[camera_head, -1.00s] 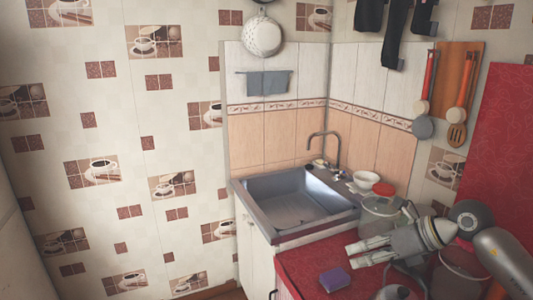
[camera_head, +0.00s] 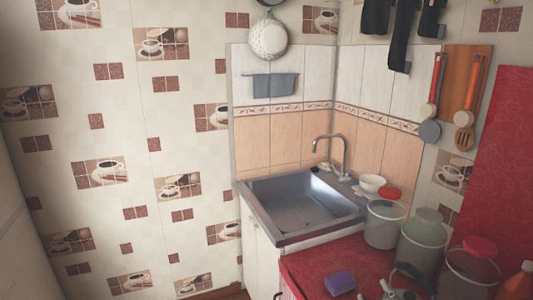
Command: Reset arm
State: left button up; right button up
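Neither of my grippers is in view. No arm of mine shows clearly in the head view. The red counter (camera_head: 318,262) fills the lower right, with a purple sponge (camera_head: 339,283) lying on it. The metal sink (camera_head: 303,207) with its faucet (camera_head: 337,152) stands behind it in the corner.
Several lidded jars stand on the right, among them a green-lidded one (camera_head: 424,242) and a red-lidded one (camera_head: 469,270). A white bowl (camera_head: 372,184) is by the sink. A partly cut-off metal object with a curved dark handle (camera_head: 409,271) is at the bottom edge.

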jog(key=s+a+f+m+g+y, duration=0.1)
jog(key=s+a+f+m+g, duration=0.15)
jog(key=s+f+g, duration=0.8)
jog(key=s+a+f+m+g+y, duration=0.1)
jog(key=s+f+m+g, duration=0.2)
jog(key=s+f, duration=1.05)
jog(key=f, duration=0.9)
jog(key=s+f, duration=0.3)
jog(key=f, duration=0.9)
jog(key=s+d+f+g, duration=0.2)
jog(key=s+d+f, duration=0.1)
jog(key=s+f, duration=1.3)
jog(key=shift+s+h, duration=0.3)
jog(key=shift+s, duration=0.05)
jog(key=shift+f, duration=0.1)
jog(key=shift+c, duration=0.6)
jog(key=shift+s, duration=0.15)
